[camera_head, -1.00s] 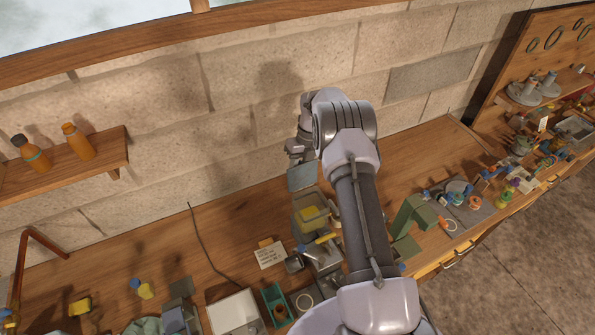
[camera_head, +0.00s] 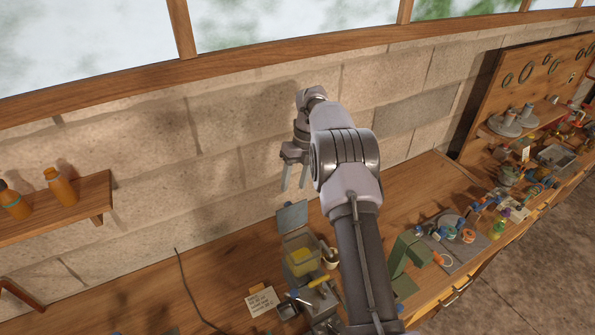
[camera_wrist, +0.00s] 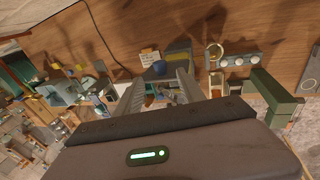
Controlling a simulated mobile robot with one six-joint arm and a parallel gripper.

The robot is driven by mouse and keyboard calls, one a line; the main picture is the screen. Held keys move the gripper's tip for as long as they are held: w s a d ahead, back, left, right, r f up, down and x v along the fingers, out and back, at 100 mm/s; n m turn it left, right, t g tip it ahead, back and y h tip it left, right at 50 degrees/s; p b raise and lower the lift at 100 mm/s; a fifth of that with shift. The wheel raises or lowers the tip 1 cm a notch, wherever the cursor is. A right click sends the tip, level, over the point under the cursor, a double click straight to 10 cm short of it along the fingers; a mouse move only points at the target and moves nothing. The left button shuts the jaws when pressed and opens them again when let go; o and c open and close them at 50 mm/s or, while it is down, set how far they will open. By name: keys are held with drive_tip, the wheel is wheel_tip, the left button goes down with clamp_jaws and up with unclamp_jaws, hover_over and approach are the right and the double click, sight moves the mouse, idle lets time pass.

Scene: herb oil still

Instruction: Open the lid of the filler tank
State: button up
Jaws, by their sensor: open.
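In the head view the likely filler tank (camera_head: 301,241) is a pale, see-through box on the bench with something yellow inside. A flat blue-grey plate (camera_head: 292,215), which looks like its lid, stands steeply raised at the tank's back edge, leaving the top uncovered. My gripper (camera_head: 294,187) is open and empty, fingers pointing down, and shows just above the plate in the picture. A visible gap separates them there. In the wrist view my gripper (camera_wrist: 160,80) has its fingers spread, with nothing held between them.
A white note card (camera_head: 262,301) lies left of the tank. A green stand (camera_head: 405,258) is to the right, with a grey tray of small parts (camera_head: 455,243) beyond. The block wall rises behind. A shelf with two orange bottles (camera_head: 61,187) is at left.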

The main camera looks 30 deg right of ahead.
drive_tip(key=v, duration=0.5)
drive_tip(key=s+a+f+n+t+h+b, duration=0.1)
drive_tip(key=s+a+f+n+t+b, duration=0.2)
drive_tip(key=s+a+n+b, duration=1.65)
drive_tip(key=s+a+f+n+t+b, duration=0.1)
drive_tip(key=s+f+n+t+b, duration=0.2)
drive_tip(key=s+f+n+b, duration=0.9)
drive_tip(key=s+f+b, duration=0.3)
drive_tip(key=f+b, duration=0.2)
drive_tip(key=f, duration=0.1)
drive_tip(key=shift+s+a+f+t, duration=0.2)
drive_tip(key=shift+s+a+t, duration=0.1)
drive_tip(key=shift+a, duration=0.1)
